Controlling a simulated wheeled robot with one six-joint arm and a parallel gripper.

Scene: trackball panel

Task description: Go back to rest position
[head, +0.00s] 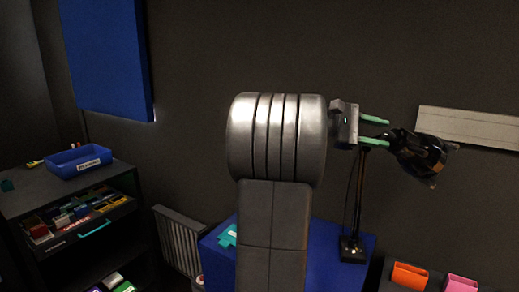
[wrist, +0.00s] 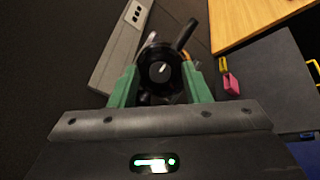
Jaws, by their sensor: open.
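My gripper (head: 388,132) is raised at the end of my arm and points to the right in the head view. Its two green fingers are apart, with nothing held between them. The black lamp head (head: 420,156) is close to the fingertips, just right of and below them. In the wrist view, the gripper (wrist: 160,72) has its green fingers spread, and the round black lamp head (wrist: 158,74) shows between and beyond them. I cannot tell whether a finger touches the lamp.
The lamp's stand (head: 352,248) is on a blue surface (head: 368,240). Orange (head: 409,276) and pink (head: 461,284) holders are at lower right. A dark cabinet (head: 15,205) with a blue bin (head: 78,162) is at left. A pale strip (head: 470,126) is on the wall.

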